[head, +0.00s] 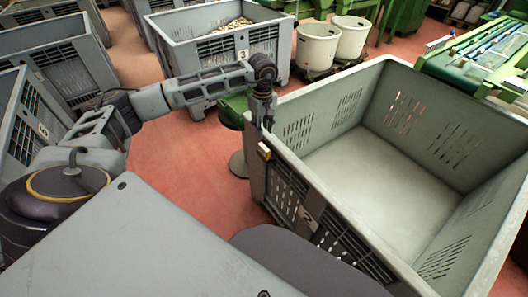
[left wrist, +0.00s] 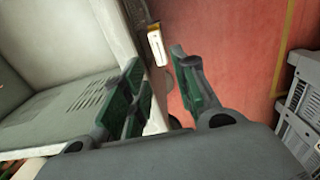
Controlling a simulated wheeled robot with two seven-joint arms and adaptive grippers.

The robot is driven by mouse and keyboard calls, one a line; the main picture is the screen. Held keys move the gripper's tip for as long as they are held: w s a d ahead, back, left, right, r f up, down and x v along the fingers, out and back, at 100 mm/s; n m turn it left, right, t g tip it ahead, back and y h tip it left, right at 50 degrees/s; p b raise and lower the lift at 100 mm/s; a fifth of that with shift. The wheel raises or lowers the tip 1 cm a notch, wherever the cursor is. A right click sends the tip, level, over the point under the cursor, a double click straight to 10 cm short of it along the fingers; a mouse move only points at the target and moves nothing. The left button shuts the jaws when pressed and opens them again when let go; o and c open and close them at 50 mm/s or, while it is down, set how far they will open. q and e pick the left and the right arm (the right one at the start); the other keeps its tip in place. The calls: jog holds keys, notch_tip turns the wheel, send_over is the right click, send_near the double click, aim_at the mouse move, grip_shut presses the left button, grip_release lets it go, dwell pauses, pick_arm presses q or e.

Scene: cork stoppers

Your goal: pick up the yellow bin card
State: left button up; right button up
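The yellow bin card (head: 264,151) sits at the near left corner of the large grey bin (head: 345,215), just under the rim on the outside. In the left wrist view the card (left wrist: 157,46) shows a yellow edge and a pale face, beside the bin's rim. My left gripper (head: 263,118) points down at that corner, just above the card. In the left wrist view its green-padded fingers (left wrist: 156,60) are apart with nothing held between them. The card lies a little beyond the fingertips, roughly in line with the gap. My right gripper is not in view.
The large bin is empty, with slotted walls. Another grey bin (head: 217,58) holding cork-coloured pieces stands behind, near white tubs (head: 317,46). More grey bins stand at left. Green machinery is at upper right.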

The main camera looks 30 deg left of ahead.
aim_at(264, 146)
pick_arm(q)
jog(key=shift+f, duration=3.2)
jog(key=shift+d+f, duration=0.15)
jog(key=shift+f, duration=2.5)
grip_shut()
